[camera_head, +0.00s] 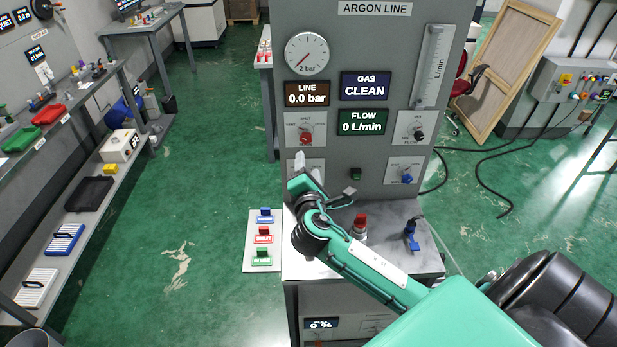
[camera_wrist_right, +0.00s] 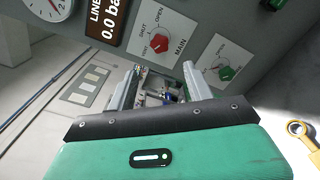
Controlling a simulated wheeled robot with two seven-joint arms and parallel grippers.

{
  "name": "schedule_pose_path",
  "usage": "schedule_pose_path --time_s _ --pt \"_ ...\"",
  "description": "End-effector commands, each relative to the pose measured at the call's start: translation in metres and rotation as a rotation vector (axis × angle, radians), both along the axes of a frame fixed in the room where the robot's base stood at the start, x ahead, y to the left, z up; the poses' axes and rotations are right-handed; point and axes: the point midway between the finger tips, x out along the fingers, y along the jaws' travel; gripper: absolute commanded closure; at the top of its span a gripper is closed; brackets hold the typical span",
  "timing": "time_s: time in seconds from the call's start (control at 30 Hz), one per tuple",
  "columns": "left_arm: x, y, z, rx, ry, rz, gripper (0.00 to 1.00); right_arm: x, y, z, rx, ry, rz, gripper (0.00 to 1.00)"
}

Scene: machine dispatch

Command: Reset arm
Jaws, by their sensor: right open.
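My right arm (camera_head: 375,272), green with black joints, reaches in from the lower right across the grey ledge of the argon panel (camera_head: 365,95). My right gripper (camera_head: 304,168) is in front of the panel's lower left, partly covering a plate there. In the right wrist view its two fingers (camera_wrist_right: 159,88) are apart, with no held object visible between them. The red MAIN knob (camera_wrist_right: 159,43) is beyond the fingertips, and a green knob (camera_wrist_right: 227,73) is to their right. Whether the fingers touch the panel cannot be told. My left gripper is not in view.
A red-topped fitting (camera_head: 360,224) and a blue fitting (camera_head: 410,237) stand on the ledge near my right arm. A side plate (camera_head: 248,262) holds blue, red and green tagged pieces. Shelves (camera_head: 75,195) stand at left. Green floor between is open; hoses lie at right.

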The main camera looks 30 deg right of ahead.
Motion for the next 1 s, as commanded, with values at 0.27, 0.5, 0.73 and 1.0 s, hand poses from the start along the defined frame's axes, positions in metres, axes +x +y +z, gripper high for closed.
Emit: schedule_pose_path --time_s 0.27,0.5,0.73,1.0 --pt "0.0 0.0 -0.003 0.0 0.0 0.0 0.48 -0.008 0.005 0.0 0.001 0.0 -0.001 0.48" --pt "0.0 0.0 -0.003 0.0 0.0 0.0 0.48 -0.008 0.005 0.0 0.001 0.0 -0.001 0.48" --pt "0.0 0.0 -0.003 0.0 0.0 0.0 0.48 -0.01 0.005 -0.003 0.021 0.004 -0.001 0.48" --pt "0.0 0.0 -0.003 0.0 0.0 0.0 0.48 -0.082 0.028 -0.091 0.61 0.092 -0.098 0.48"
